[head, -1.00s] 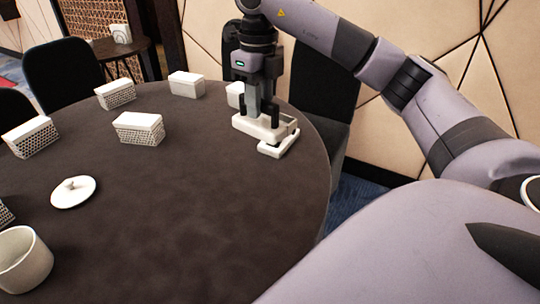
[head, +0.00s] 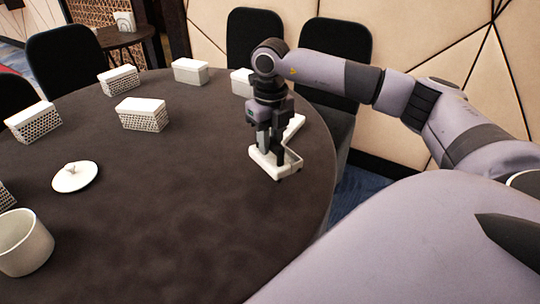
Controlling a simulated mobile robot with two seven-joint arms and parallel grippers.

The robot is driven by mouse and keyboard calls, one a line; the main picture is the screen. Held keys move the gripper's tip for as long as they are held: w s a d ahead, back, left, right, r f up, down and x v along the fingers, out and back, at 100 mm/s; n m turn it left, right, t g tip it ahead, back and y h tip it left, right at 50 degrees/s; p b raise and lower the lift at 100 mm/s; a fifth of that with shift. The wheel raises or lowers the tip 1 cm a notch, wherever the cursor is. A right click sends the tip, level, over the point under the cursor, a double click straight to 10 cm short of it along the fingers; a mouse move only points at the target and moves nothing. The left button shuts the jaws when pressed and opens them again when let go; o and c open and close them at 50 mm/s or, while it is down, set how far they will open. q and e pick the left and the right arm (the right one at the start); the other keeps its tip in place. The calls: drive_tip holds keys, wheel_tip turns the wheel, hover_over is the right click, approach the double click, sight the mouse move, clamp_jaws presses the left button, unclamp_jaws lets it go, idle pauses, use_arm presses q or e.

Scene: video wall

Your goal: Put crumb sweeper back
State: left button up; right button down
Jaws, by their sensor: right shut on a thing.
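My right gripper (head: 271,150) points down over the right side of the round dark table (head: 190,225). It is shut on the white crumb sweeper (head: 262,163), low at the table top. The gripper hides the sweeper's middle. A white part (head: 296,125) shows behind the fingers; I cannot tell whether it belongs to the sweeper. I cannot tell whether the sweeper touches the table. My left gripper is not in view.
White boxes (head: 190,71), some with patterned sides (head: 142,115), stand on the far and left table. A white lid (head: 75,177) and a white pot (head: 22,243) are at left. The middle and front are clear. Dark chairs (head: 255,37) stand behind.

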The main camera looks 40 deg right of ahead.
sight(270, 156)
drive_tip(key=shift+f, duration=2.5)
drive_tip(key=shift+f, duration=0.1)
drive_tip(key=c, duration=0.9)
unclamp_jaws()
drive_tip(key=shift+r, duration=0.25)
wheel_tip(270, 156, up, 12)
drive_tip(key=shift+f, duration=0.1)
